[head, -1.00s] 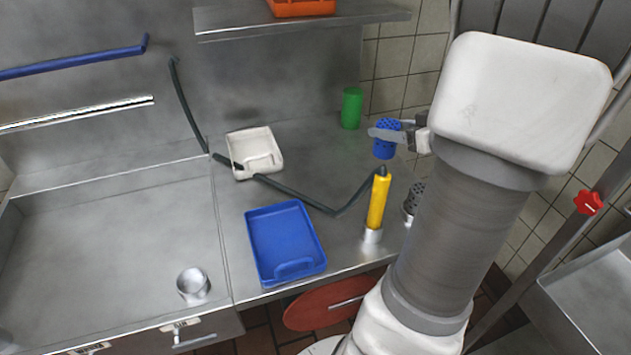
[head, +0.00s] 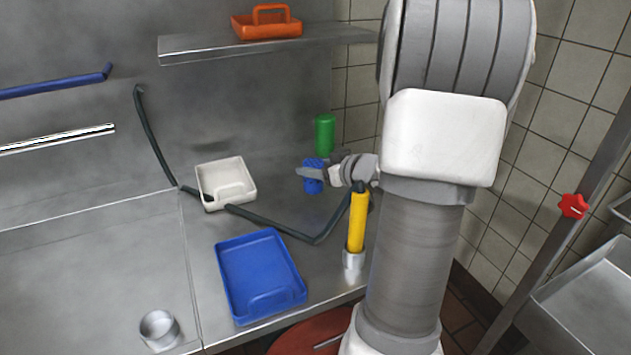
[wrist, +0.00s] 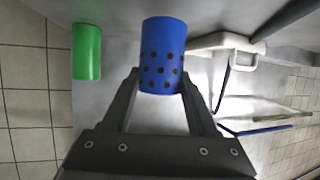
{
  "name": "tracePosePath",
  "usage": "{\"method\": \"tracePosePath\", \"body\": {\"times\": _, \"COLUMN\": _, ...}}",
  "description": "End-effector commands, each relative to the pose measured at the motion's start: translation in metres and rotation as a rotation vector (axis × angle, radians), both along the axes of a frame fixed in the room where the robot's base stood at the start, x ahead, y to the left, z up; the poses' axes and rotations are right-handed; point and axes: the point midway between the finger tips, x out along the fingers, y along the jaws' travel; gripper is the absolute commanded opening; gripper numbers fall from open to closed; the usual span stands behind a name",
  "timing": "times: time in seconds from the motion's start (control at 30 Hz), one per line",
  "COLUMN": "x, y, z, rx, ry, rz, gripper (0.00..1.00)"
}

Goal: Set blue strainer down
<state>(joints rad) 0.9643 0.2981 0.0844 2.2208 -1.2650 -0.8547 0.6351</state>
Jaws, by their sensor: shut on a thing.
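The blue strainer (head: 313,183) is a small perforated cup, seen in the head view over the back right part of the steel counter. It shows larger in the wrist view (wrist: 163,50), between my fingertips, with its dark holes visible. My gripper (head: 318,174) is shut on it; in the wrist view both fingers (wrist: 162,80) press on the strainer's sides. In the head view it looks upright and low over the counter, but I cannot tell whether its base touches the surface.
A green cylinder (head: 325,134) stands behind the strainer. A white tray (head: 240,180) and a blue tray (head: 262,262) lie to the left. A yellow-handled tool (head: 357,222) stands in front, with a dark hose (head: 300,238) beside it. A metal cup (head: 158,328) is at lower left.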

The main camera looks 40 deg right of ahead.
Motion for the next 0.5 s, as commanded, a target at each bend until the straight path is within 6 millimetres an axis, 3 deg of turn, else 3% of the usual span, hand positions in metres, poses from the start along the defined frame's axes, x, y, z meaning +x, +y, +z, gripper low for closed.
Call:
{"method": "tracePosePath", "body": {"times": 0.03, "x": 0.0, "y": 0.0, "z": -0.014, "rx": 0.003, "ry": 0.002, "rz": 0.0, "gripper": 0.04}}
{"method": "tracePosePath", "body": {"times": 0.13, "x": -0.001, "y": 0.0, "z": -0.027, "rx": 0.003, "ry": 0.001, "rz": -0.001, "gripper": 0.04}}
{"method": "tracePosePath", "body": {"times": 0.5, "x": 0.0, "y": 0.0, "z": -0.03, "rx": 0.001, "ry": 0.001, "rz": 0.0, "gripper": 0.04}}
